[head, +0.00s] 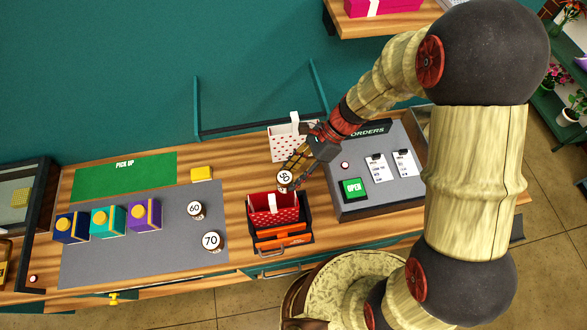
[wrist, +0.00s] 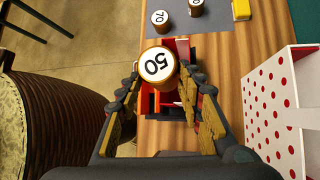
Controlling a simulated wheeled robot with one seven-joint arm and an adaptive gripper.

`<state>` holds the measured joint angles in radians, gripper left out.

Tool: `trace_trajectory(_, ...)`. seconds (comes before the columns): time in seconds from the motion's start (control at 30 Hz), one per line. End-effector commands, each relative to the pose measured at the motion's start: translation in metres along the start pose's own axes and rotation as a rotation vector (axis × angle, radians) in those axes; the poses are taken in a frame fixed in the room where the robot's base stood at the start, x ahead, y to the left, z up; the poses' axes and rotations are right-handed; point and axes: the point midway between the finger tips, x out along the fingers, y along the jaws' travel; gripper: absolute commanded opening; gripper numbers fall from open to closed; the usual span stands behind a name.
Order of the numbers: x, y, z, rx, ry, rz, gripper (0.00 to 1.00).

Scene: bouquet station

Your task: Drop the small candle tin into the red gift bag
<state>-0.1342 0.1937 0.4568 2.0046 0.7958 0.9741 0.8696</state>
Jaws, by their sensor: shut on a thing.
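In the wrist view the tin (wrist: 157,65) sits between the fingertips. The red gift bag (head: 287,215) with white dots stands on the counter, just below the held tin in the head view. In the wrist view the bag (wrist: 183,48) is mostly hidden behind the tin and fingers. The tin is above and apart from the bag's open top, as far as I can tell.
A white bag with red dots (head: 283,147) stands behind my gripper. Tins marked 60 (head: 195,209) and 70 (head: 212,241) stand on a grey mat (head: 100,270) with several coloured boxes. An order console (head: 400,190) is on the right. An orange-fronted holder (head: 283,238) adjoins the red bag.

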Motion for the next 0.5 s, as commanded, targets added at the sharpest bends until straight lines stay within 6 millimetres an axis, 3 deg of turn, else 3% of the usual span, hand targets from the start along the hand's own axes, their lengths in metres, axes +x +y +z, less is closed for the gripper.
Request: trace_trajectory(0.5,0.029,-0.008,-0.023,0.001,0.000,0.000,0.00)
